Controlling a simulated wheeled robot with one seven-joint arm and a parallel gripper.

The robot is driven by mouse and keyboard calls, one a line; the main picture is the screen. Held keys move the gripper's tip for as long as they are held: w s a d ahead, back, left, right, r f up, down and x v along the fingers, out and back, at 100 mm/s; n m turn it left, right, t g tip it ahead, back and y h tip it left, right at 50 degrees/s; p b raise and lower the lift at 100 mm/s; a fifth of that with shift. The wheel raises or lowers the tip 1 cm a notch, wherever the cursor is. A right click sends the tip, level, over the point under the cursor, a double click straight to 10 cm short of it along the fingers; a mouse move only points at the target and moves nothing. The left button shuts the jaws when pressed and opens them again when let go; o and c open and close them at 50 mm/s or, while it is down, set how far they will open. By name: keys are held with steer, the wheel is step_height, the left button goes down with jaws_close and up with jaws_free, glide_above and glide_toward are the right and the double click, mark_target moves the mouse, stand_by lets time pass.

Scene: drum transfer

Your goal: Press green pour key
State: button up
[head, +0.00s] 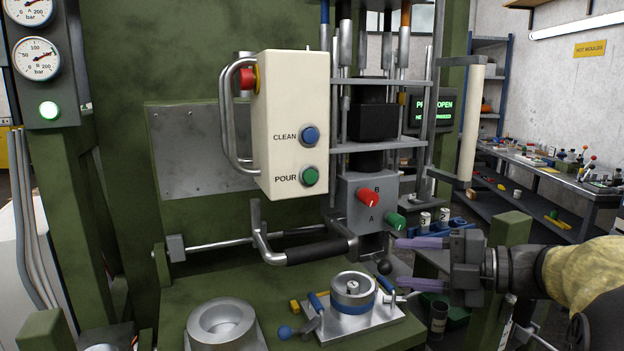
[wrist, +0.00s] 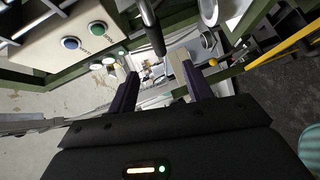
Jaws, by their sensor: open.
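The green pour key (head: 309,176) is a round button low on the front of a cream control box (head: 282,120), beside the label POUR. A blue button (head: 309,136) labelled CLEAN sits above it. In the wrist view the green key (wrist: 98,28) and the blue button (wrist: 71,43) show at the upper left on the cream box. My gripper (head: 402,264) is to the right of the box and lower than the key, clearly apart from it. Its two purple fingers are spread and point left, with nothing between them. The wrist view also shows the gripper (wrist: 158,78) open.
A red stop button (head: 246,80) and a metal handle (head: 230,120) are on the box's left. A red knob (head: 368,197) and green knob (head: 395,221) sit between box and gripper. A black-gripped bar (head: 320,252) crosses below the box. A round mould (head: 353,290) lies below left.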

jaws_close()
stand_by(1.6)
